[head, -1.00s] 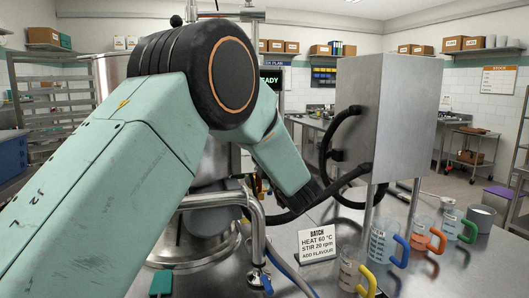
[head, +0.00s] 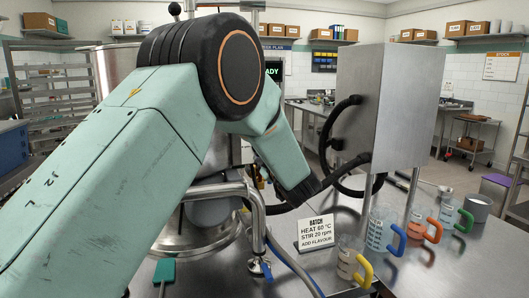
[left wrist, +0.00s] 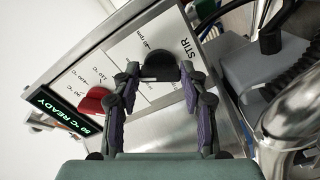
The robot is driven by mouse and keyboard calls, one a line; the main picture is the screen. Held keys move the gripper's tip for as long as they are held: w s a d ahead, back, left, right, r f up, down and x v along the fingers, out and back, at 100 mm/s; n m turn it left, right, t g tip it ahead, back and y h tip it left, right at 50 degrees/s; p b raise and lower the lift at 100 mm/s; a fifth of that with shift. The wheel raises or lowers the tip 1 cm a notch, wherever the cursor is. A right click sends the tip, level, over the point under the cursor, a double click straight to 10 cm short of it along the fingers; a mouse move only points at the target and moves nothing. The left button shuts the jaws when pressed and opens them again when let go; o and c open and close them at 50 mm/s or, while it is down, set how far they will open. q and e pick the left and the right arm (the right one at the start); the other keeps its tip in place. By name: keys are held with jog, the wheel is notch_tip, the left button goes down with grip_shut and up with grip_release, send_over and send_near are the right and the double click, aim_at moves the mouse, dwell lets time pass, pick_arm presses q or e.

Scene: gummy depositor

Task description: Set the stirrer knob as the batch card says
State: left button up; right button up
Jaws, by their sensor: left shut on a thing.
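The batch card (head: 316,233) stands on the steel table and reads HEAT 60 °C, STIR 20 rpm, ADD FLAVOUR. The black stirrer knob (left wrist: 160,62) is on a pale control panel beside the word STIR, in the left wrist view. My left gripper (left wrist: 160,72) is shut on this knob, one finger on each side. The knob's pointer and exact setting cannot be read. A red knob (left wrist: 97,101) sits lower left on the same panel, near temperature marks. In the head view my left arm hides the panel and knob. My right gripper is not in view.
A green display (left wrist: 63,110) on the panel reads READY. A steel cabinet (head: 388,105) with black hoses stands to the right. Jugs with yellow (head: 364,271), blue (head: 398,238), orange and green handles stand on the table. A bent steel pipe (head: 257,225) runs close to my arm.

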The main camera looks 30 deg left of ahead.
pick_arm(q)
jog(key=o, duration=0.7)
jog(key=shift+r, duration=0.2)
jog(key=o, duration=0.4)
jog(key=shift+w+d+f, duration=0.1)
jog(key=shift+w+f, duration=0.05)
jog(key=shift+o, duration=0.2)
jog(key=v, duration=0.7)
jog(key=shift+s+d, duration=0.15)
jog(key=shift+s, duration=0.1)
